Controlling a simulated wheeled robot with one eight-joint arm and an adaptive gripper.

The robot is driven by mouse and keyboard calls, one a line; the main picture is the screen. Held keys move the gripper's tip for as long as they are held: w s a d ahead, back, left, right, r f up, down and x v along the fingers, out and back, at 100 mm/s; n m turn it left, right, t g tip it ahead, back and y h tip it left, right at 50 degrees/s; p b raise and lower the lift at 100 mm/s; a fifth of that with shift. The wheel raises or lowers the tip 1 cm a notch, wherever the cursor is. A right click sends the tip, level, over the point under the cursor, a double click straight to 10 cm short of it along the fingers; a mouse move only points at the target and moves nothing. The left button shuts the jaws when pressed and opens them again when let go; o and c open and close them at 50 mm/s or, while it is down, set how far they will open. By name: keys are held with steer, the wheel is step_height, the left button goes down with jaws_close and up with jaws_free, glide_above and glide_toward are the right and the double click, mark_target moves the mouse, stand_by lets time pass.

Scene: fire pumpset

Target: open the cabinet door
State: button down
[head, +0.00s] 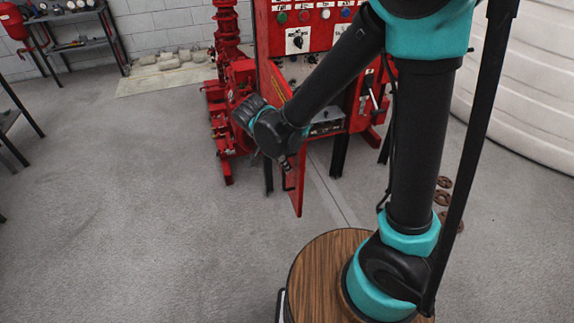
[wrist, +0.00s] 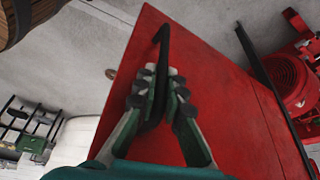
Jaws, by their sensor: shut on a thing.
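The red cabinet (head: 328,34) stands at the top centre of the head view, with knobs and labels on its front. Its red door (head: 298,185) stands swung out from the cabinet front, seen nearly edge-on. In the wrist view the door (wrist: 222,100) fills much of the picture, with a black bar handle (wrist: 162,36) on it. My gripper (wrist: 162,82) is shut on the handle, one finger on each side. In the head view my gripper (head: 287,166) is at the door's left side; the handle is mostly hidden there.
Red pump equipment (head: 236,100) stands left of the cabinet. A dark shelf (head: 75,38) is at the far left back. A large white ribbed tank (head: 525,85) is at the right. Brown rings (head: 442,197) lie on the floor. The grey floor at left front is clear.

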steer(key=shift+s+d, duration=0.1)
steer(key=shift+s, duration=0.05)
steer(key=c, duration=1.6)
jaws_free()
steer(key=v, duration=1.2)
